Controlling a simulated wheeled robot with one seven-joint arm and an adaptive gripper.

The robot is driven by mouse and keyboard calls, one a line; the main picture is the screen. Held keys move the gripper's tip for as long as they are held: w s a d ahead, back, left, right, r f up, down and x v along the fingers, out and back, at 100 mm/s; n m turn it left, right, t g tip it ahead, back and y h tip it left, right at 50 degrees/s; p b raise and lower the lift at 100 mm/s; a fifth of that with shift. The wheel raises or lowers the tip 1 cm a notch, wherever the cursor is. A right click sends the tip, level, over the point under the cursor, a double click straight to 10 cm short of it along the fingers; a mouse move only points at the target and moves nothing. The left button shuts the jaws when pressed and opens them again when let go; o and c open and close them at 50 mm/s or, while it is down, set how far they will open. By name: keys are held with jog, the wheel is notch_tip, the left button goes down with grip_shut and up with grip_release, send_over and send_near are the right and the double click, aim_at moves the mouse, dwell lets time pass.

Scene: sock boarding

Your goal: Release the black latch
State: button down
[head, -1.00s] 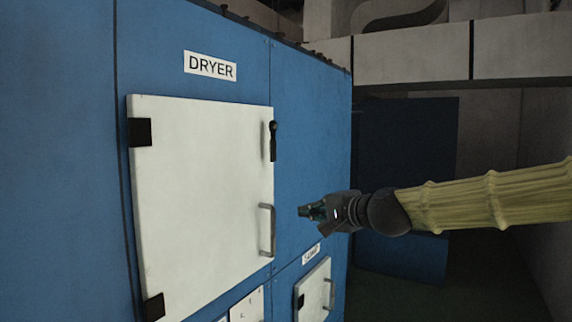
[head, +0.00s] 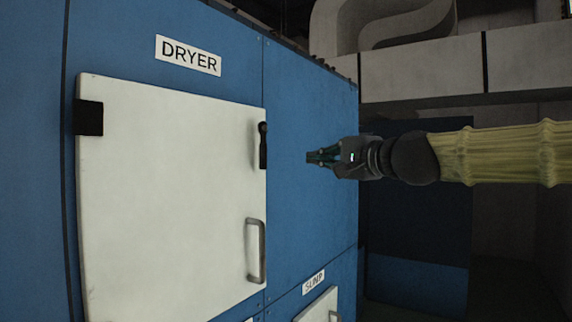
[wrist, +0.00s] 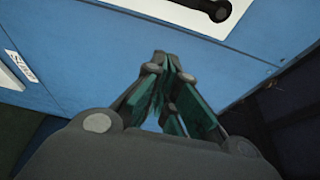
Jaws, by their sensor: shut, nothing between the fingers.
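The black latch (head: 263,145) is at the right edge of the white dryer door (head: 170,200), above the door's handle, and hangs roughly vertical. It also shows at the top of the wrist view (wrist: 216,9), where part of it is cut off. My gripper (head: 310,158) is to the right of the latch at about its height, pointing left, apart from it in the picture. In the wrist view my gripper (wrist: 163,58) has its fingertips together with nothing between them. The door lies flat against the blue panel.
A grey handle (head: 256,251) stands out from the door below the latch. A smaller white door (head: 320,306) under a SUMP label is at lower right. The blue panel (head: 310,110) between the latch and the machine's right corner is bare.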

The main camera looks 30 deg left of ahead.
aim_at(263, 146)
jog(key=a+p, duration=0.6)
jog(key=a, duration=0.4)
jog(key=shift+w+p, duration=0.15)
jog(key=shift+p, duration=0.2)
dwell(0.5)
jog(key=shift+f, duration=0.1)
dwell(0.4)
